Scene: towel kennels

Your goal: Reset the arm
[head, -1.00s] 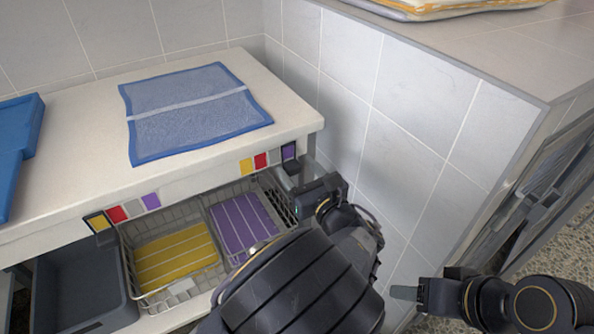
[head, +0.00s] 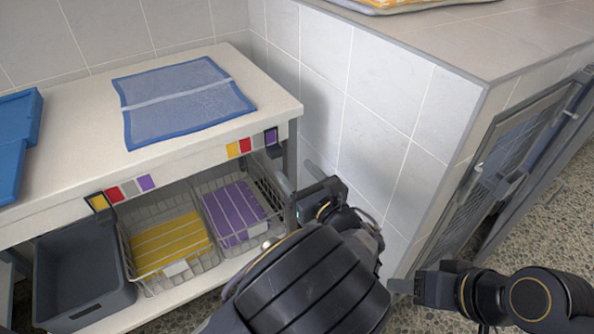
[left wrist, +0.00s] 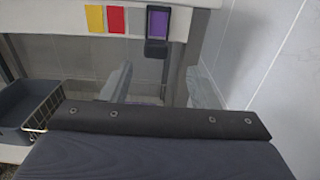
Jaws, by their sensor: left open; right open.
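My left gripper (head: 298,180) is open and empty, its two fingers apart just beyond the right end of the white table (head: 215,140). In the left wrist view my left gripper (left wrist: 160,87) shows both pale fingers spread with nothing between them, below a purple card (left wrist: 158,22) in a dark holder on the table's edge. My right gripper (head: 400,286) is low at the right, in front of the tiled block. It appears empty; the gap between its fingers is not clear.
A blue towel (head: 182,101) lies on the table. Below are a grey bin (head: 83,275), a basket with yellow cloth (head: 168,244) and one with purple cloth (head: 235,212). A tiled block (head: 385,125) and a barred kennel door (head: 500,175) stand right.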

